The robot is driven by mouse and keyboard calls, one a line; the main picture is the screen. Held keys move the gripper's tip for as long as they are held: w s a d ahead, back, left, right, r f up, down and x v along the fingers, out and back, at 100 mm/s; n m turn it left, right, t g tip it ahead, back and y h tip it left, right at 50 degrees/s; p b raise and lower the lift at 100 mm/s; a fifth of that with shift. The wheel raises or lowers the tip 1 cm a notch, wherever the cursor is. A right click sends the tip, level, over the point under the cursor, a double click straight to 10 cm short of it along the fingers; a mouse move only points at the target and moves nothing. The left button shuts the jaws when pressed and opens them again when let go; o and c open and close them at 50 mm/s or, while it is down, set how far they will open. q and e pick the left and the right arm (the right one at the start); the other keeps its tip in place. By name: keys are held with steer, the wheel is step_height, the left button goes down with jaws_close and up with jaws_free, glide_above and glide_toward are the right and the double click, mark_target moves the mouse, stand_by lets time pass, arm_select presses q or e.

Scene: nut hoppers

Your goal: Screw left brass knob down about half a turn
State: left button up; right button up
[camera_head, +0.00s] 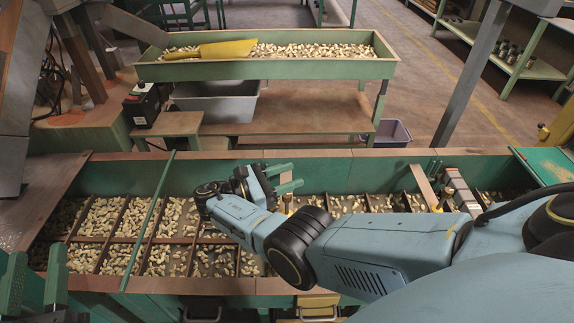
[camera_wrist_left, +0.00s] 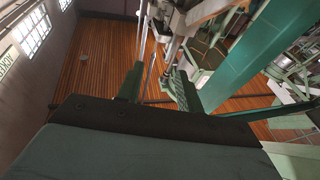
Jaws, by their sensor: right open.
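A small brass knob (camera_head: 287,199) shows just below the fingertips of my right gripper, partly hidden by my arm. My right gripper (camera_head: 287,178) is open over the long green hopper trough (camera_head: 225,166), its green fingers pointing right. I cannot tell whether it touches the knob. A second brass-coloured piece (camera_head: 438,204) shows further right, partly behind my right arm. My left gripper (camera_head: 36,285) is at the lower left corner with its fingers apart and empty. Its open fingers also show in the left wrist view (camera_wrist_left: 157,88).
The trough holds nuts in compartments split by dark dividers. A thin green bar (camera_head: 148,222) slants across its left part. Behind stands a green-sided tray (camera_head: 262,71) of nuts with a yellow scoop (camera_head: 215,50). A grey bin (camera_head: 215,103) sits below it.

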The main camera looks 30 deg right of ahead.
steer(key=shift+r+p, duration=0.6)
steer(key=shift+r, duration=0.2)
arm_select(q)
step_height(320, 180, down, 7)
steer(key=a+g+y, duration=0.1)
steer(key=g, duration=0.3)
steer(key=shift+a+y, duration=0.15)
steer(key=shift+y, duration=0.25)
arm_select(e)
steer(key=shift+r, duration=0.1)
steer(key=shift+o, duration=0.2)
